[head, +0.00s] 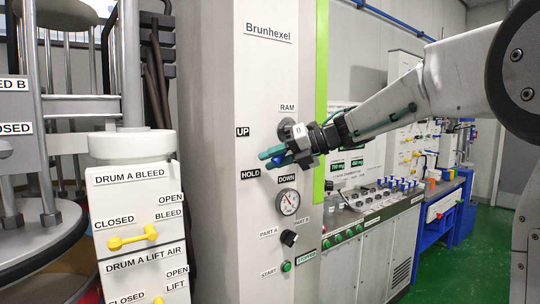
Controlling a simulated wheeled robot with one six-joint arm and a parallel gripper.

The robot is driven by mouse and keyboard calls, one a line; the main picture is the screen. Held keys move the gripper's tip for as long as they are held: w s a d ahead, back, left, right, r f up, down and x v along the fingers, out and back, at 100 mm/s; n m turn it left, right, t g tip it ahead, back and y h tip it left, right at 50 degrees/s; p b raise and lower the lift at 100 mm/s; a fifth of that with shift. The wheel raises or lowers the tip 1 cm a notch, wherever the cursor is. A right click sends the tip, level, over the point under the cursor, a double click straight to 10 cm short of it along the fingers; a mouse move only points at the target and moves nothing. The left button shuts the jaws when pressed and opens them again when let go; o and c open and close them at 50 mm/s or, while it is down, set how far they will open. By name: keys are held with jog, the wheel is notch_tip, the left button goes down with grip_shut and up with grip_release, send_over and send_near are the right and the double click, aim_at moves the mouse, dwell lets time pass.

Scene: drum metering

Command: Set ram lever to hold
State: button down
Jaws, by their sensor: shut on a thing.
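The ram lever's grey round mount (285,127) is on the light grey Brunhexel panel, just below the RAM label (287,107). My gripper (272,157), with teal fingers, is at the panel in front of the lever. It is shut on the lever, of which a dark blue part (283,150) shows between the fingers. The fingers hide most of the lever, so I cannot tell its exact setting. The UP label (242,132) is left of the mount. The HOLD label (250,174) is just below left of the fingertips, and the DOWN label (287,179) is below the gripper.
A pressure gauge (288,202) is below DOWN, with a black PART A/PART B knob (289,238) and a green button (286,267) lower down. A white drum valve box (135,190) with yellow handles stands at the left. A long bench (375,222) runs back at the right.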

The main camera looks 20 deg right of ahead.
jog(key=shift+d+f, duration=0.15)
jog(key=shift+f, duration=0.05)
dwell(0.4)
jog(key=c, duration=1.1)
grip_release()
jog(key=shift+c, duration=0.2)
jog(key=shift+d, duration=0.1)
jog(key=v, duration=0.7)
jog(key=shift+s+r, duration=0.15)
jog(key=shift+r, duration=0.15)
jog(key=shift+d, duration=0.15)
